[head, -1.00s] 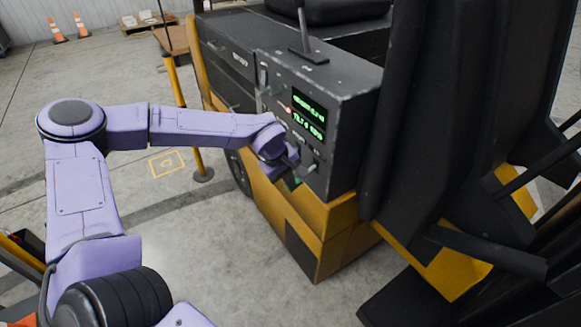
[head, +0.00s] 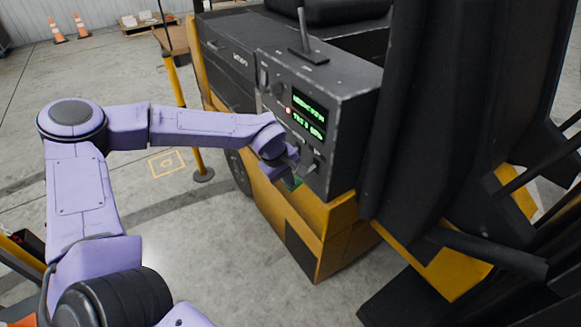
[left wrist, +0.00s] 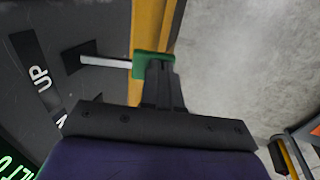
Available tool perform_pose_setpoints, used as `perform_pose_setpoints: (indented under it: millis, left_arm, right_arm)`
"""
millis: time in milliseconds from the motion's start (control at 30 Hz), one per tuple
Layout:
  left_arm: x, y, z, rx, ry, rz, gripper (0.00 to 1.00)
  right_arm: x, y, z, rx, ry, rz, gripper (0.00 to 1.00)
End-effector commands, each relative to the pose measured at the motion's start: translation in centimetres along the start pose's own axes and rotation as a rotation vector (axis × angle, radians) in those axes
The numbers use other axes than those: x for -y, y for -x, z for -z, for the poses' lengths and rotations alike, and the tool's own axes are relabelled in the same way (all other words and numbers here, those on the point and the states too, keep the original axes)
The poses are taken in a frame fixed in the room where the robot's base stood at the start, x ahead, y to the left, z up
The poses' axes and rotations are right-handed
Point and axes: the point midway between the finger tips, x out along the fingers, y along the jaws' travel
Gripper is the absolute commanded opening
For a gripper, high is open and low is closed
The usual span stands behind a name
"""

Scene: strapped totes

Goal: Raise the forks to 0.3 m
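The forklift's dark control panel (head: 345,130) stands in the middle of the head view, with a small green-lit display (head: 308,115) whose text I cannot read surely. A lever with a pale rod and green knob (left wrist: 152,62) sticks out from a slot in the panel; its green also shows in the head view (head: 292,182). A white "UP" label (left wrist: 41,78) is beside the slot. My left gripper (left wrist: 158,72) is at the knob, its black fingers close together and apparently shut on it. The forks are not clearly visible. My right gripper is not in view.
The dark mast (head: 430,130) rises right of the panel. A yellow post (head: 178,95) stands left of the forklift. Orange cones (head: 57,30) and a pallet are far back. Open concrete floor (head: 215,245) lies between me and the forklift.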

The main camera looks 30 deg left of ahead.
Motion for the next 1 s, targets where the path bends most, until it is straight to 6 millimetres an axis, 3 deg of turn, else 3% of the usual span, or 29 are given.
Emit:
perform_pose_setpoints:
  millis: [167, 433, 500, 800, 1000]
  left_arm:
    - [0.2, 0.2, -0.1, 0.004, 0.0, 0.01, 0.0]
    - [-0.9, 5.4, -0.5, 0.005, -0.012, 0.003, 0.0]
    - [-0.5, 5.9, -0.3, 0.004, -0.008, -0.006, 0.0]
    - [-0.1, 12.3, -0.4, 0.003, -0.012, -0.006, 0.0]
    - [0.0, 13.8, -0.4, 0.003, -0.013, -0.003, 0.0]
  right_arm:
    - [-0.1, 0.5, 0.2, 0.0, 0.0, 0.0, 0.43]
    - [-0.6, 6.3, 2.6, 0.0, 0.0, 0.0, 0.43]
    - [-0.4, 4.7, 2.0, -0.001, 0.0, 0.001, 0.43]
    - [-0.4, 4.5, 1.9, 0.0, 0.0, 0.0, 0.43]
    - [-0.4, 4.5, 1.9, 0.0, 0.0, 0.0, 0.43]
